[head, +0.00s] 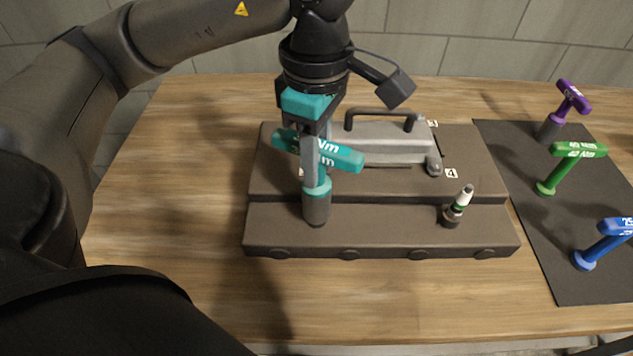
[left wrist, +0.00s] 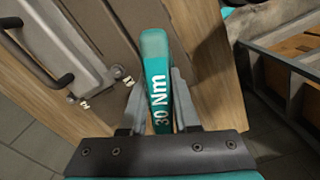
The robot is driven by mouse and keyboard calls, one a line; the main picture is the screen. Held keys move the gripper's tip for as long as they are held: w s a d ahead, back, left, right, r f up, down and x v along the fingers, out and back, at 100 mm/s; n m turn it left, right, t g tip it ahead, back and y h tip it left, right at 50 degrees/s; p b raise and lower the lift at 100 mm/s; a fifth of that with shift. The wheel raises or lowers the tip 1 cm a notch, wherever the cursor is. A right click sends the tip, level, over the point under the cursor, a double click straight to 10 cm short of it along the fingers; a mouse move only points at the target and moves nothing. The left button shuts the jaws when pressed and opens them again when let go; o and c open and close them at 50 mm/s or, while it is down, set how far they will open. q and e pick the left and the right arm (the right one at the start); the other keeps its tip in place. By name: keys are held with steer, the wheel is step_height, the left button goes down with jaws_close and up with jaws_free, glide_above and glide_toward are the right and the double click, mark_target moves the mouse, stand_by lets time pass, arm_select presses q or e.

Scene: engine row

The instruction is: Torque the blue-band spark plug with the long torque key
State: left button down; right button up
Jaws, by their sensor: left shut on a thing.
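My left gripper (head: 313,135) is shut on the teal T-handle torque key (head: 345,157), marked "30 Nm" in the left wrist view (left wrist: 157,95). The key stands upright, with its dark socket (head: 316,208) at the left of the front step of the engine block (head: 385,240). Whether the socket is seated or just above the block is hard to tell. No blue-band spark plug shows; anything under the socket is hidden. A spark plug with a green band (head: 458,206) stands slightly tilted at the right of the front step. My right gripper is not in view.
A dark mat (head: 560,285) on the right holds a purple key (head: 572,97), a green key (head: 577,150) and a blue key (head: 602,243), all standing. A grey cover with a black handle (head: 382,116) lies on the block. The wooden table (head: 170,200) is clear at left and front.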

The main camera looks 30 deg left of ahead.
arm_select(q)
steer(key=m+b, duration=0.2)
steer(key=m, duration=0.1)
steer(key=shift+f, duration=0.2)
steer(key=shift+r+m, duration=0.15)
steer(key=shift+m, duration=0.25)
steer(key=shift+r+p, duration=2)
steer(key=shift+r, duration=0.95)
step_height(320, 180, up, 6)
steer(key=p, duration=0.5)
steer(key=shift+f, duration=0.2)
